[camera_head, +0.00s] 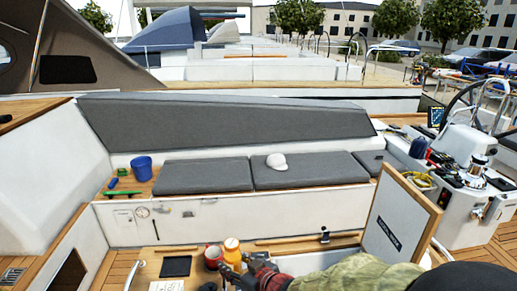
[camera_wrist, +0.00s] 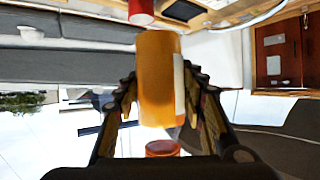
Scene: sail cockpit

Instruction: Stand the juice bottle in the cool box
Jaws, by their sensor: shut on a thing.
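The juice bottle (camera_wrist: 158,75) is an orange cylinder with a pale label strip and a reddish-orange cap. In the wrist view, which is upside down, it lies between the two fingers of my gripper (camera_wrist: 160,115), which is shut on it. In the head view the orange bottle (camera_head: 232,246) shows above the fingers of my gripper (camera_head: 233,268), at the table near the bottom. A raised panel (camera_head: 403,220) with a wooden edge and dark label stands beside a white area (camera_head: 305,263), partly hidden by my arm.
A red mug (camera_head: 213,257) stands just left of the bottle, and shows in the wrist view (camera_wrist: 141,11). A dark tablet (camera_head: 175,266) lies further left. A blue bucket (camera_head: 141,167) stands by the cushioned bench.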

